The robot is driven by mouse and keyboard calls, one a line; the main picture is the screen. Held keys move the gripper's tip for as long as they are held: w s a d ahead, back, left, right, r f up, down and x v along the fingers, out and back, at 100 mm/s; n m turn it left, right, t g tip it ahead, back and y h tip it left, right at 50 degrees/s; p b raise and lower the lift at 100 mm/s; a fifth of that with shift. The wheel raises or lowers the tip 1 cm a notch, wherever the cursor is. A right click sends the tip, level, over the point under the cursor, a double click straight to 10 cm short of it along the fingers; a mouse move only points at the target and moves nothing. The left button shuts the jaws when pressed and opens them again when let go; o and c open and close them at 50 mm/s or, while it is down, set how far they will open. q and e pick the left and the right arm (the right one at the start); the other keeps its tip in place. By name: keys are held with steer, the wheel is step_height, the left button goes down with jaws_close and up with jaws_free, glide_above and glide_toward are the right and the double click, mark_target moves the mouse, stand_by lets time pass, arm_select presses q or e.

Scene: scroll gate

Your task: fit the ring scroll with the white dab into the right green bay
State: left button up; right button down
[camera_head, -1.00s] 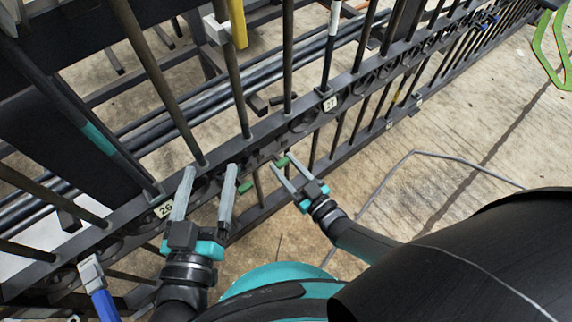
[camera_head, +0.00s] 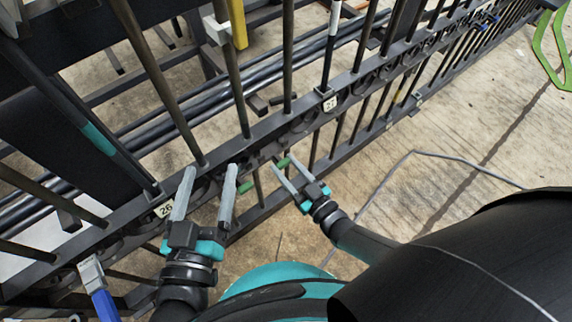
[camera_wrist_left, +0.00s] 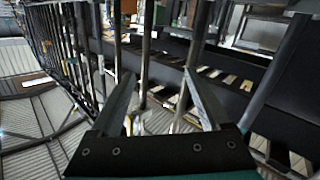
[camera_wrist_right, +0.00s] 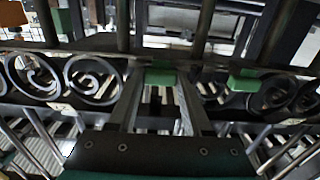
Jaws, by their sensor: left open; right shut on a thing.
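The dark gate rail holds two green blocks marking the bays: one green block (camera_head: 283,162) by my right fingertips and another green block (camera_head: 246,187) to its left. In the right wrist view a green block (camera_wrist_right: 160,77) shows between my fingertips, with another green block (camera_wrist_right: 243,80) to the right. My right gripper (camera_head: 282,168) is at the rail, shut on a dark piece (camera_head: 267,151), apparently the ring scroll. It is largely hidden and I cannot make out its white dab. My left gripper (camera_head: 211,171) is open and empty in front of the rail.
Upright bars (camera_head: 232,75) stand through the rail. Number plates 26 (camera_head: 164,209) and 27 (camera_head: 330,103) sit on it. Other scrolls (camera_wrist_right: 92,78) fill neighbouring spaces. A blue-handled tool (camera_head: 104,304) is at lower left.

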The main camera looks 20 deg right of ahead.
mark_target(285, 166)
steer(key=v, duration=0.5)
steer(key=shift+p, duration=0.35)
arm_select(q)
steer(key=shift+w+a+f+g+y, duration=0.35)
steer(key=shift+f+g, duration=0.1)
steer(key=shift+g, duration=0.25)
arm_select(e)
steer(key=shift+c, duration=1.6)
jaws_free()
arm_select(q)
steer(key=a+g, duration=0.1)
steer(key=a+f+g+y+p, duration=0.1)
steer(key=shift+w+f+m+g, duration=0.15)
steer(key=shift+f+m+g, duration=0.15)
steer(key=shift+m, duration=0.1)
arm_select(e)
steer(key=v, duration=1.5)
steer(key=shift+s+r, duration=0.1)
